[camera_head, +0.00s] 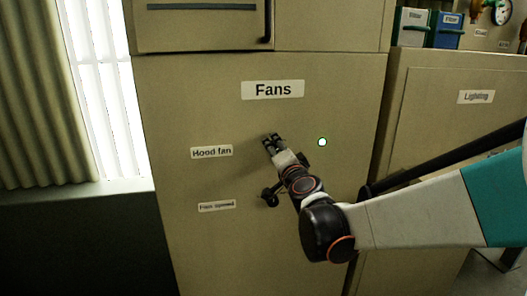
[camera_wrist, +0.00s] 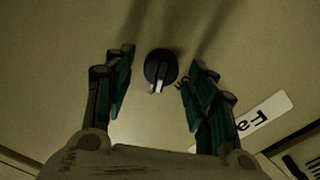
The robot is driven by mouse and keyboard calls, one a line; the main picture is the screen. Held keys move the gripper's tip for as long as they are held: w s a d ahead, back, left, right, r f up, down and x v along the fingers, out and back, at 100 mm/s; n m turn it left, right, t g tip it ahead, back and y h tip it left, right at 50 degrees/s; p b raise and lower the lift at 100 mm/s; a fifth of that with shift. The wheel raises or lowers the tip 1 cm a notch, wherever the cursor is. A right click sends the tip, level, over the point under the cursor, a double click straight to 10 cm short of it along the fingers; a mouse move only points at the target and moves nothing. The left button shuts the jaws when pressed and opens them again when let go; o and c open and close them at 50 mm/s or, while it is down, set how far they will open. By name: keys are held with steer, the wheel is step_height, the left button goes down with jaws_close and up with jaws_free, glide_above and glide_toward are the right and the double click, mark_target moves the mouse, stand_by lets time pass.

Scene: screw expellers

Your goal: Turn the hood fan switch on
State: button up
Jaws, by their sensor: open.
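The tan panel carries a "Hood fan" label (camera_head: 211,152) in the head view. My gripper (camera_head: 272,138) is in front of the panel to the right of this label and hides the switch there. In the wrist view a round black knob (camera_wrist: 159,66) with a pale pointer mark sits on the panel. My gripper (camera_wrist: 158,66) is open, with one finger on each side of the knob. Gaps show between the fingers and the knob. A small lamp (camera_head: 322,142), pale with a green rim, is to the right of my gripper.
A "Fans" label (camera_head: 272,90) is above. Below are the "Fan speed" label (camera_head: 217,206) and a black knob (camera_head: 270,195), close to my wrist. A "Lighting" cabinet (camera_head: 440,120) stands at the right. A window (camera_head: 103,90) is at the left.

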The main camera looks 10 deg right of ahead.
steer(key=s, duration=1.2)
steer(key=s+a+f+n+g+y+b, duration=0.35)
steer(key=s+a+f+n+g, duration=0.25)
steer(key=s+f+n, duration=0.35)
steer(key=s+d+f+n+g+h+b, duration=0.2)
steer(key=s+d+f+g+h, duration=0.1)
steer(key=s+f, duration=0.7)
steer(key=shift+s+d+n+g+b, duration=0.35)
steer(key=shift+s+d+g, duration=0.55)
steer(key=shift+s+d, duration=0.3)
steer(key=shift+w+h, duration=0.1)
steer(key=shift+h, duration=0.15)
